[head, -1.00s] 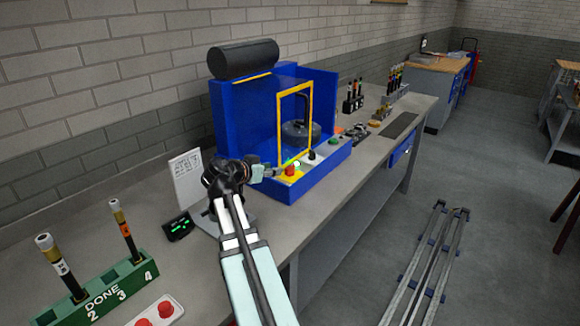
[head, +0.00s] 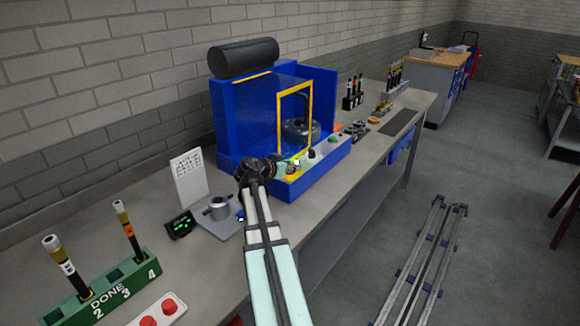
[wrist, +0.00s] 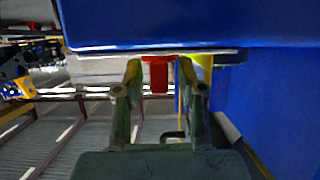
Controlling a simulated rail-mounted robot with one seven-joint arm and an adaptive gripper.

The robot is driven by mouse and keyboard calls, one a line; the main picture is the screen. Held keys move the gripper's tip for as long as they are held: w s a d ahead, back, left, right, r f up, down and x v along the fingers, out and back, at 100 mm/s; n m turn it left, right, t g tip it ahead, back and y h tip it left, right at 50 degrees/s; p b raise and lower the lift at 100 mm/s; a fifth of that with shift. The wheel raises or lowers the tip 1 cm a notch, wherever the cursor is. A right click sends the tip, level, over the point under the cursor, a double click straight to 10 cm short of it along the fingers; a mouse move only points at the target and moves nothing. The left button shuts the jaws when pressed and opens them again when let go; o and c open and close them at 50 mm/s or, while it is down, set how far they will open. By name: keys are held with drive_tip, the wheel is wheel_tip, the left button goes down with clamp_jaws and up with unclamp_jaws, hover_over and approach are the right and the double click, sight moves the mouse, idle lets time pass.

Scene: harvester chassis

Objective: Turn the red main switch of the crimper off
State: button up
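The crimper (head: 240,120) is a blue machine on the workbench with a yellow-framed opening and a sloped front panel. Its red main switch (wrist: 158,76) shows in the wrist view, beside a yellow part (wrist: 205,66) at the panel's edge. My gripper (head: 291,166) is at the left part of the front panel in the head view and hides the switch there. In the wrist view its two fingers stand apart, one on each side of the red switch. A small gap seems to show at each finger; contact cannot be told for sure.
A green DONE rack (head: 112,290) with black-and-gold tools stands at the front left, near a box with red buttons (head: 150,316). A small display (head: 180,225), a metal cylinder on a plate (head: 218,207) and a white card (head: 188,177) sit left of the crimper.

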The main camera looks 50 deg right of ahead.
clamp_jaws()
